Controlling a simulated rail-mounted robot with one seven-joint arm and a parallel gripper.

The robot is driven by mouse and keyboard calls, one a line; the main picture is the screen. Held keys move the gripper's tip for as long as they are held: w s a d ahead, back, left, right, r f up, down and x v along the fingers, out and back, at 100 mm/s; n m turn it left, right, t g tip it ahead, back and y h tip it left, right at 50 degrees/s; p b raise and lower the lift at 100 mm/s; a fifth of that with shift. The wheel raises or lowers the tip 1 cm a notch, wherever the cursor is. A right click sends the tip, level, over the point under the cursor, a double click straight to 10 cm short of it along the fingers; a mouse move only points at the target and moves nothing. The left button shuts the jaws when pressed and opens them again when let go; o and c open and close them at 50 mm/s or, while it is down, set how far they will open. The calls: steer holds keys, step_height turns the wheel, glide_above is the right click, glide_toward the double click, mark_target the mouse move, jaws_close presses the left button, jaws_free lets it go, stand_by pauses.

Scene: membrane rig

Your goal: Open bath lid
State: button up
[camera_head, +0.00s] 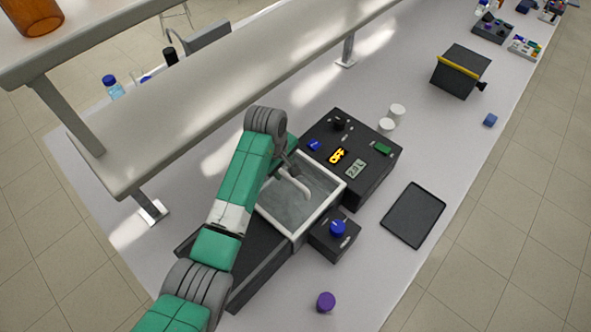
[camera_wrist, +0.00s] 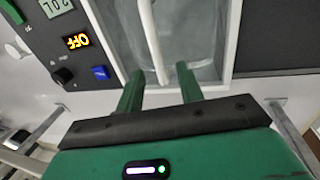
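The bath (camera_head: 268,222) is a pale-framed square basin in the black rig, seen in the head view. Its lid (camera_head: 290,207) looks like a grey, see-through panel lying flat in the frame. A curved white handle (camera_head: 295,182) stands on the lid. In the wrist view the handle (camera_wrist: 150,35) runs down towards my gripper (camera_wrist: 160,72), its near end lying between the two green fingers. The fingers are wide apart, with a gap on both sides of the handle. In the head view my arm hides most of the gripper and the left part of the bath.
A black control box (camera_head: 372,178) with an OFF display stands behind the bath. A small box with a blue knob (camera_head: 337,228) is at its right. A metal shelf (camera_head: 240,95) overhangs the bench at the left. A black tray (camera_head: 413,215) lies to the right.

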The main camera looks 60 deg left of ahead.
mark_target(287, 176)
steer(key=shift+w+a+f, duration=0.1)
steer(key=shift+w+f, duration=0.1)
steer(key=shift+f, duration=0.55)
steer(key=shift+w+a+f, duration=0.1)
steer(key=shift+w+f, duration=0.05)
steer(key=shift+f, duration=0.65)
steer(key=shift+w+f, duration=0.2)
steer(key=shift+f, duration=0.55)
jaws_close()
